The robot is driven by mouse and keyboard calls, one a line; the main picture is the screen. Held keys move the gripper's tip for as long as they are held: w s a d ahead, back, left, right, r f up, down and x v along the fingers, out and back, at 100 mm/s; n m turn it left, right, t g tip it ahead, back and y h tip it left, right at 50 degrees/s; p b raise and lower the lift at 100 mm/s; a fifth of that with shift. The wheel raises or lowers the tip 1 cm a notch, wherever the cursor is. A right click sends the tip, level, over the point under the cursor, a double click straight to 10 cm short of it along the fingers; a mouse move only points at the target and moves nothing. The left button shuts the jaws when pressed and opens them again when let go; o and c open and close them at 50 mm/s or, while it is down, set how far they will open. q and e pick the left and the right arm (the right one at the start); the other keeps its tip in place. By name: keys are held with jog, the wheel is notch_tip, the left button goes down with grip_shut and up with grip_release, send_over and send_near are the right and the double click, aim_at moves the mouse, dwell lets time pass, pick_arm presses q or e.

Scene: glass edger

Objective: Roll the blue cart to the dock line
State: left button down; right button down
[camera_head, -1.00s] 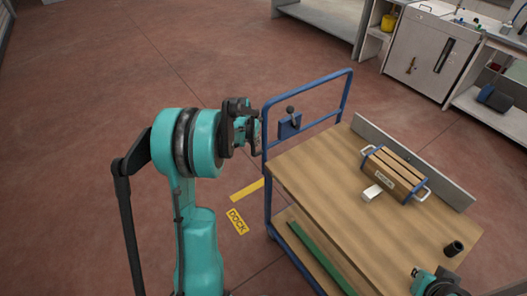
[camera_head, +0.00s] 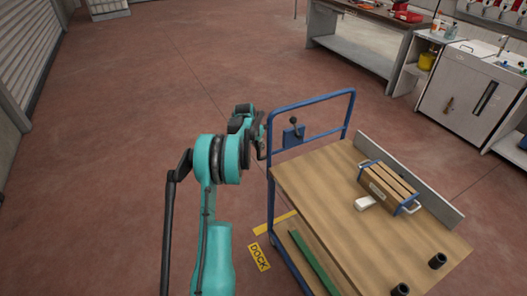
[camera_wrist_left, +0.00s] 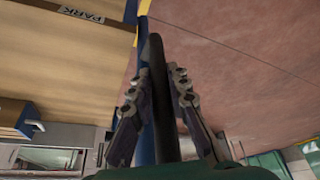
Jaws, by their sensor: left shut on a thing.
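The blue cart (camera_head: 352,103) has a wooden top (camera_head: 310,185), a lower shelf and a tall blue handle frame at its far left end. My left gripper (camera_head: 261,140) is at the left post of that frame. In the left wrist view its fingers (camera_wrist_left: 163,85) are closed around a dark upright bar (camera_wrist_left: 157,55), beside the cart's blue edge. The yellow dock line (camera_head: 272,224) lies on the floor by the cart's left side, partly hidden behind the post. The DOCK label (camera_head: 259,257) is just nearer. My right gripper is out of view.
A slatted wooden box (camera_head: 390,186), a white block (camera_head: 365,203) and dark cups (camera_head: 438,261) are on the cart top. A lever (camera_head: 294,130) sits on the frame. A workbench (camera_head: 365,45) and white cabinet (camera_head: 470,95) stand beyond. Floor ahead and left is clear.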

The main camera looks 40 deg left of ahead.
pick_arm(q)
jog(key=shift+w+a, duration=0.2)
jog(key=shift+a, duration=0.35)
jog(key=shift+w+a, duration=0.2)
jog(key=shift+a, duration=0.3)
jog(key=c, duration=1.4)
grip_release()
jog(key=shift+c, duration=0.2)
jog(key=v, duration=1.2)
